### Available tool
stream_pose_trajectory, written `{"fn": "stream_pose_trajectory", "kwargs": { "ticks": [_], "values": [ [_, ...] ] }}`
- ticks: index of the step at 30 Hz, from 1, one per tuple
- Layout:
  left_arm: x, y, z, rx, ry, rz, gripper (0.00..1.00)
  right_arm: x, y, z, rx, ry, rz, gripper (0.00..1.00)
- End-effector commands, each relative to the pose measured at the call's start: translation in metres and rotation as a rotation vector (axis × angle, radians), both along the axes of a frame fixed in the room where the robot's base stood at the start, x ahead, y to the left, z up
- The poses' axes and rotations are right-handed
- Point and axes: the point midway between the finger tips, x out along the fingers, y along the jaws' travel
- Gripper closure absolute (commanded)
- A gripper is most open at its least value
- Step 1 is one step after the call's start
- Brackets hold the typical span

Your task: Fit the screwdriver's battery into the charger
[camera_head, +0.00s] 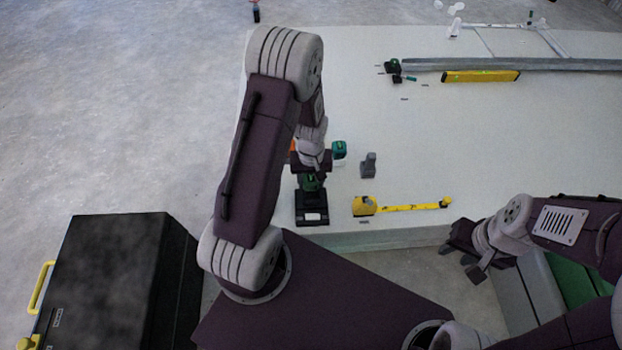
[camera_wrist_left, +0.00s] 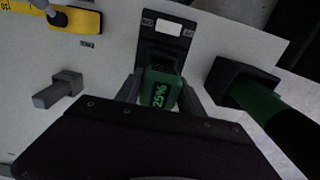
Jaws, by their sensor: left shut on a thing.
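The green battery (camera_wrist_left: 160,88), with a "25%" display, is between the two fingers of my left gripper (camera_wrist_left: 160,98), which is shut on it. In the head view my left gripper (camera_head: 312,180) is over the back part of the black charger (camera_head: 312,217) near the table's front edge. The charger (camera_wrist_left: 164,36) lies directly beyond the battery in the left wrist view; I cannot tell whether they touch. A green and black tool, seemingly the screwdriver (camera_wrist_left: 262,100), stands close to the right in that view. My right gripper (camera_head: 470,258) is off the table's front edge, apparently empty.
A grey block (camera_head: 369,165) and a yellow tape measure (camera_head: 364,206) with its tape out lie right of the charger. A green-topped item (camera_head: 339,149) stands behind. A yellow level (camera_head: 481,76) lies far back. The table's middle is clear.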

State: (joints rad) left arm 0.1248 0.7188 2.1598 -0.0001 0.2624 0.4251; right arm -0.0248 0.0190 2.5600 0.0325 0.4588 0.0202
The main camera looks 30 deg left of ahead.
Motion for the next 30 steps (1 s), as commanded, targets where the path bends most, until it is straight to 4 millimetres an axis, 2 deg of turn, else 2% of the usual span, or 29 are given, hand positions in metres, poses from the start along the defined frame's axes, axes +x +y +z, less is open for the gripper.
{"fn": "stream_pose_trajectory", "kwargs": {
  "ticks": [30],
  "values": [
    [0.000, 0.000, -0.010, 0.001, -0.001, 0.000, 1.00, 0.000, 0.000, -0.002, 0.000, 0.000, 0.000, 0.64]
  ]
}}
